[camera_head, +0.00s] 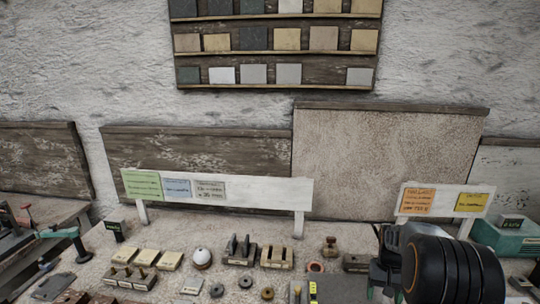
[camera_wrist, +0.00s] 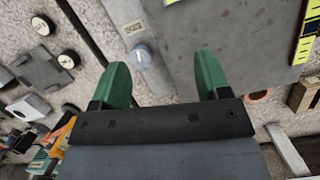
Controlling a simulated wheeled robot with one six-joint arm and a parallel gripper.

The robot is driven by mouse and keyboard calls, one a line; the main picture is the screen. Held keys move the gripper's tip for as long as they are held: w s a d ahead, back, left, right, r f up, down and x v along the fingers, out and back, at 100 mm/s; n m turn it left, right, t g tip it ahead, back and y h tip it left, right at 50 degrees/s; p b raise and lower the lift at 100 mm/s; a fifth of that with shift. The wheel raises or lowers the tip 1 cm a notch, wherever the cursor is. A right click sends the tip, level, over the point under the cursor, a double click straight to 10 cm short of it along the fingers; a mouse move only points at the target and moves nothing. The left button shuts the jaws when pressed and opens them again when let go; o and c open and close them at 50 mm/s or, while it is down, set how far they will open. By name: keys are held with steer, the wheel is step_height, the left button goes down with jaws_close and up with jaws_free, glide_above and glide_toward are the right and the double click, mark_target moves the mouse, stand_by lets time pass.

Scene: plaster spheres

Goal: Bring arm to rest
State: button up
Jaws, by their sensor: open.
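In the wrist view my gripper (camera_wrist: 162,85) is open, its two green fingers spread apart with nothing between them. Beyond the fingers I see a speckled surface, a grey slab (camera_wrist: 240,35) and a small round blue-grey piece (camera_wrist: 144,55) beside a small label. In the head view part of my dark arm (camera_head: 440,265) fills the lower right, and the gripper's fingers cannot be made out there.
A worktop (camera_head: 230,265) runs along the bottom of the head view, with a white sphere (camera_head: 202,257), wooden blocks and small parts on it. A white sign board (camera_head: 255,190) and a second sign (camera_head: 446,199) stand behind. A sample rack (camera_head: 277,53) hangs on the wall.

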steer(key=s+a+r+n+t, duration=0.3)
steer(key=s+a+r+t, duration=0.4)
steer(key=s+a+r, duration=0.8)
steer(key=shift+s+a+n+h, duration=0.15)
steer(key=shift+a+n+h, duration=0.15)
steer(key=shift+a, duration=0.6)
